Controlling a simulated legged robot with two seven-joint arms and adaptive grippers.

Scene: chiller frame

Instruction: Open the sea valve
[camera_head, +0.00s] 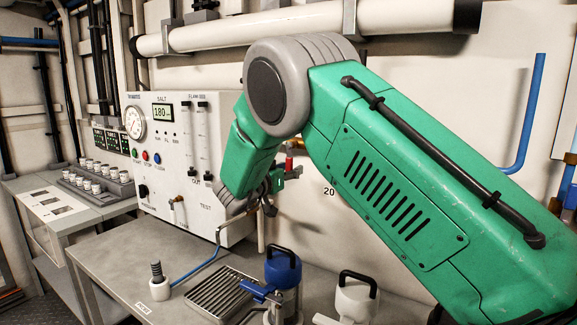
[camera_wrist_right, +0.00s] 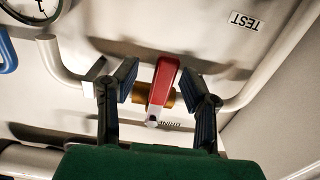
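A valve with a red lever handle (camera_wrist_right: 161,82) and a brass-coloured body (camera_wrist_right: 169,102) sits on a pale pipe in the right wrist view. My right gripper (camera_wrist_right: 157,78) is open, with one dark finger on each side of the red handle and a visible gap on the left side. A small red part (camera_head: 289,163), probably the same handle, shows beside my right gripper (camera_head: 276,181) in the head view. An upside-down label below the valve seems to read "BRINE"; I cannot confirm that this is the sea valve. My left gripper is not in view.
A white control panel (camera_head: 160,160) with gauge and display stands behind my right arm. The grey bench (camera_head: 115,265) holds a drain grate (camera_head: 217,292), a blue-topped canister (camera_head: 283,270) and a white jug (camera_head: 356,300). A thick white pipe (camera_head: 240,28) runs above.

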